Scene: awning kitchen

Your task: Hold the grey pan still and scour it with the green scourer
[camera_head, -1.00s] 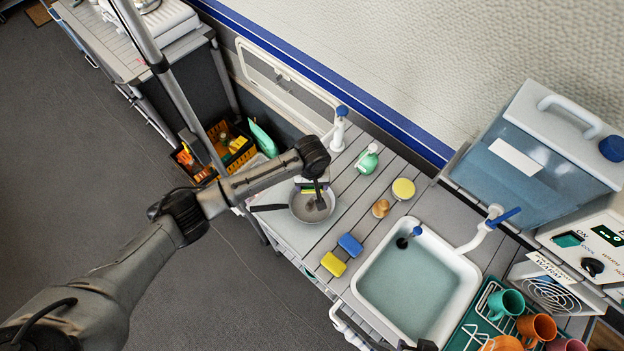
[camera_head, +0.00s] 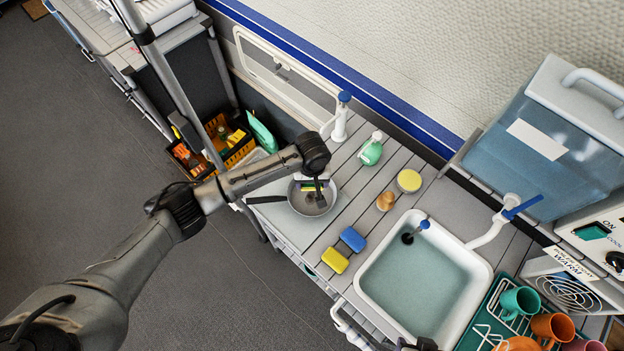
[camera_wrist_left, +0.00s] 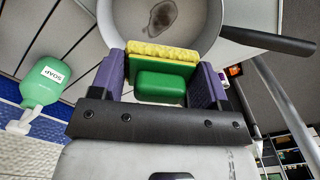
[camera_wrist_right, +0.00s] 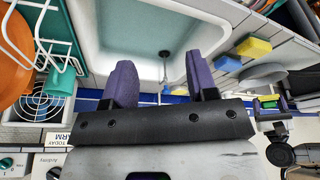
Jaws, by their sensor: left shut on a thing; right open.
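My left gripper (camera_head: 316,188) is over the pan. It is shut on the green scourer (camera_wrist_left: 160,88), which has a yellow layer on the side toward the pan. The scourer is at the pan's rim in the left wrist view; I cannot tell whether it touches the pan. My right gripper (camera_wrist_right: 160,85) is open and empty, near the sink and away from the pan. In the head view only a little of it shows, at the bottom edge.
A sink of water (camera_head: 478,270) lies right of the pan. A blue sponge (camera_head: 352,239), a yellow sponge (camera_head: 335,260), a brush (camera_head: 386,201), a yellow round item (camera_head: 409,180) and a soap bottle (camera_head: 371,151) stand between. A dish rack (camera_head: 490,318) with mugs is at the lower right.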

